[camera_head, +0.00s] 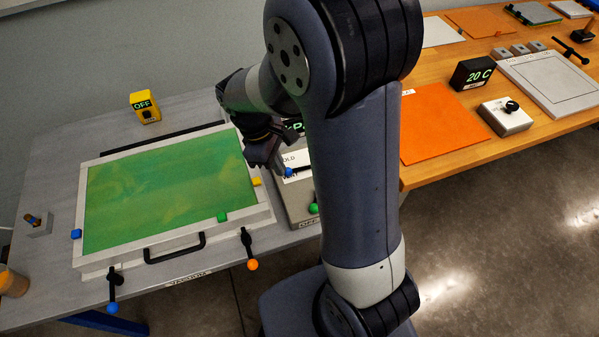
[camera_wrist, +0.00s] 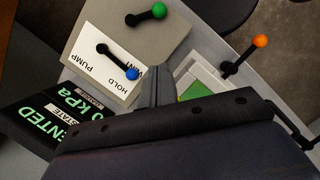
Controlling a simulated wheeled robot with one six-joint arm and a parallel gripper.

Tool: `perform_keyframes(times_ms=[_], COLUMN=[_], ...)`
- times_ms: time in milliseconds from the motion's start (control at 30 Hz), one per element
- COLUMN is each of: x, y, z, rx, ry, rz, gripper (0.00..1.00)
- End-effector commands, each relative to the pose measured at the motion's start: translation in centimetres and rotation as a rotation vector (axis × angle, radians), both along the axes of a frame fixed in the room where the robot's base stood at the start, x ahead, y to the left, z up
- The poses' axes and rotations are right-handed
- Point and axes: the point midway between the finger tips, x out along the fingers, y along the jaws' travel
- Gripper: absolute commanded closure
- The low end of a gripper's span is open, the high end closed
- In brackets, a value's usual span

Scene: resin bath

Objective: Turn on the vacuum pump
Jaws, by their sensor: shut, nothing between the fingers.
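The grey pump box (camera_head: 299,205) stands right of the green bath, partly hidden by my arm. It carries a white plate marked PUMP, HOLD and VENT (camera_wrist: 88,58). A black lever with a blue knob (camera_wrist: 132,73) lies on that plate, the knob towards VENT; the knob also shows in the head view (camera_head: 288,172). A second black lever with a green knob (camera_wrist: 158,11) is on the box; in the head view its knob (camera_head: 313,208) is near an OFF label (camera_head: 308,224). My gripper (camera_wrist: 157,72) is shut and empty, beside the blue knob in the wrist view; contact is unclear.
A black display (camera_wrist: 62,115) reads VENTED and 0 kPa. The bath (camera_head: 165,190) has a front handle (camera_head: 174,248). An orange-knobbed lever (camera_head: 252,264) and a blue-knobbed lever (camera_head: 112,306) are at its front. A yellow box (camera_head: 145,107) behind reads OFF.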

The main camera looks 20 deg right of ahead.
Motion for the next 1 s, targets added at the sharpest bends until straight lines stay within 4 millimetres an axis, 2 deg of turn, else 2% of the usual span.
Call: perform_keyframes(times_ms=[633,767,1000], x=[-0.1,-0.4,-1.3], y=[-0.1,-0.5,-1.7], z=[-0.5,-2.0,-6.8], rx=[-0.001,-0.002,-0.002], ry=[0.002,0.004,0.006], rz=[0.000,0.000,-0.001], gripper=[1.00,1.00,1.00])
